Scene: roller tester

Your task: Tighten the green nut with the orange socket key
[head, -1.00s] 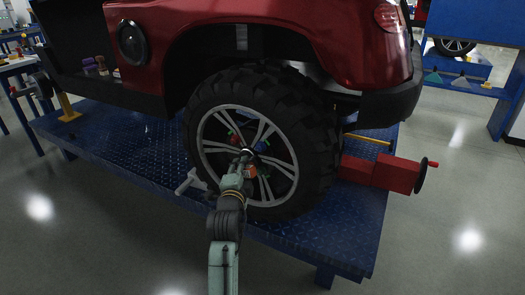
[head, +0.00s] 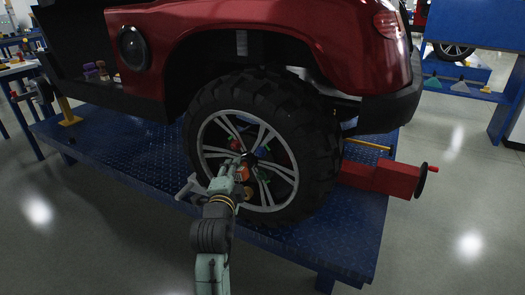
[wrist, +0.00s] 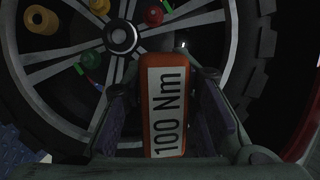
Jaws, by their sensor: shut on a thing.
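My gripper (head: 241,168) is in front of the wheel. It is shut on the orange socket key (wrist: 164,105), whose label reads "100 Nm". In the head view a small orange patch of the key (head: 243,174) shows at the gripper. In the wrist view the key stands between the jaws and points up toward the wheel's spokes; its far end is hard to make out. A green nut (wrist: 91,60) shows on the wheel, left of the key and below the hub cap. The key appears apart from it.
A yellow nut (wrist: 41,19) and a red nut (wrist: 153,14) also show at the wheel. The wheel (head: 320,150) belongs to a red car (head: 260,25) on a blue platform (head: 335,235). A red unit with a crank (head: 385,178) stands right of the tyre.

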